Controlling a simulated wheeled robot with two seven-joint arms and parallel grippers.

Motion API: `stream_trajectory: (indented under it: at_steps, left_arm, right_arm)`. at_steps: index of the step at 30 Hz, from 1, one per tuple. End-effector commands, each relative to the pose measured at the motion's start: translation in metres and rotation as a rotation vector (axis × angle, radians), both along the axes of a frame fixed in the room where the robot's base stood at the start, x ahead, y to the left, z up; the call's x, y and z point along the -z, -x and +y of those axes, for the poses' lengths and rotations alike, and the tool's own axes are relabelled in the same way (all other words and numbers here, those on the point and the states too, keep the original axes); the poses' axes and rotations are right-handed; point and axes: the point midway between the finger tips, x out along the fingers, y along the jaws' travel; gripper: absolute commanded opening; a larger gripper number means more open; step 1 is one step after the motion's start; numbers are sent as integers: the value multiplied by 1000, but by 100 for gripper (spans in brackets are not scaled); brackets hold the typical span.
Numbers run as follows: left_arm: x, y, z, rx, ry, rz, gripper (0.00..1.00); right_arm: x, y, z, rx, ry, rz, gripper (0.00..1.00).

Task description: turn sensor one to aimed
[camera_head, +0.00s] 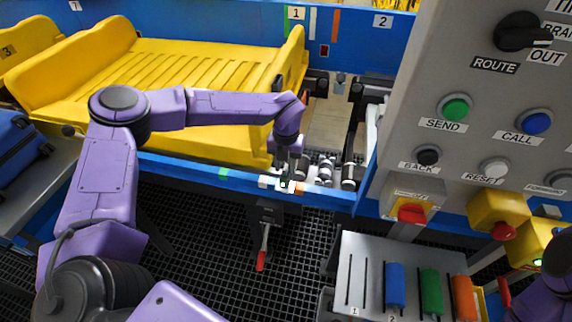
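My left gripper (289,172) points down at the front blue rail, at the near right corner of the yellow tray. It covers most of a small dark device with a green light (284,184), which looks like sensor one. The device's facing and the gap between my fingers are too small and hidden to tell. A plate marked 1 (296,14) stands on the far rail, and one marked 2 (382,21) is to its right. Part of my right arm shows at the lower right edge; its gripper is out of view.
The yellow tray (150,70) lies on the conveyor. A lever with a red handle (261,260) hangs below the front rail. A grey control panel (455,70) with buttons and a black knob (518,32) stands at right, above a slotted rack (362,275) with blue, green and orange pieces.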

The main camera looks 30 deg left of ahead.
Motion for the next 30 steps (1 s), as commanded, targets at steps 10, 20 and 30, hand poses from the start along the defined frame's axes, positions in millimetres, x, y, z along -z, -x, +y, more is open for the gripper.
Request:
stream_trajectory:
  at_steps: [10, 20, 30]
  left_arm:
    - [-74, -1, -1, 0, 0, -6, 38]
    - [-102, 0, -1, 0, 1, 0, 38]
    - [-102, 0, -1, 1, 1, -1, 38]
  right_arm:
    - [18, 0, 0, 0, 0, 0, 0]
    - [21, 0, 0, 0, 0, 0, 0]
    - [20, 0, 0, 0, 0, 0, 0]
